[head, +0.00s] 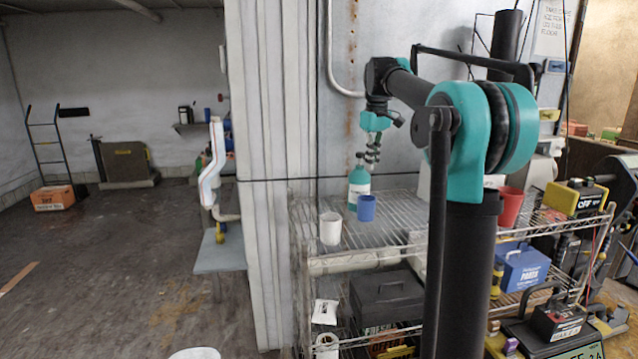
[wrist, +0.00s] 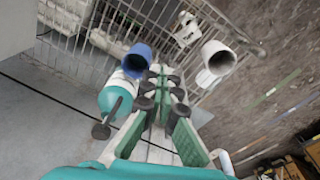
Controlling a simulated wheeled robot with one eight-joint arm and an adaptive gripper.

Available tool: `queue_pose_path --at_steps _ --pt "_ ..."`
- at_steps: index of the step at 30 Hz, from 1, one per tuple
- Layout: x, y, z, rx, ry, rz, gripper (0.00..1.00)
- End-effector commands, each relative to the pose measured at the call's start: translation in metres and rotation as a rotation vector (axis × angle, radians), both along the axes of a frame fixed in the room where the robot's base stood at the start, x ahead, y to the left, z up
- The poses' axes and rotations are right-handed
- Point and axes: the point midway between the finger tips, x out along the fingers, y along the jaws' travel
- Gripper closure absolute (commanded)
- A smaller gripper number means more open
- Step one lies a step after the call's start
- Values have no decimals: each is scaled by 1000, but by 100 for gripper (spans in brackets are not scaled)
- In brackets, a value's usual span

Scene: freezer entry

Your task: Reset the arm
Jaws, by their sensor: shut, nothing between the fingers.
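My gripper (head: 370,160) hangs from my raised arm, pointing down above the wire shelf in the head view. It is shut and empty. In the wrist view my gripper (wrist: 160,88) has its fingers together at the picture's middle. A teal and white bottle (head: 358,186) stands on the top shelf just below it in the head view, and shows at the left of the fingers in the wrist view (wrist: 118,97). A blue cup (head: 366,208) stands in front of the bottle; it also shows in the wrist view (wrist: 137,60). I cannot tell whether the gripper touches the bottle.
A white cup (head: 330,228) stands on the wire shelf (head: 400,232) left of the blue cup. A red cup (head: 509,205) stands further right, past my arm. A dark toolbox (head: 387,298) sits on the lower shelf. Open floor (head: 110,265) lies at the left.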

Motion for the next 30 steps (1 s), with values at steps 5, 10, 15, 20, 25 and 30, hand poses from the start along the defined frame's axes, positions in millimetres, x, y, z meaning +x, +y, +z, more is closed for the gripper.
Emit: queue_pose_path --at_steps 5,10,15,20,25,30 --pt "-41 -8 -66 14 -54 -106 100" --pt "-102 -16 -144 35 -116 -227 100" --pt "-179 -23 -225 63 -176 -345 100" --pt "-256 -27 -293 92 -227 -447 100" --pt "-312 -29 -338 115 -262 -516 100" --pt "-333 -30 -354 124 -274 -542 100"
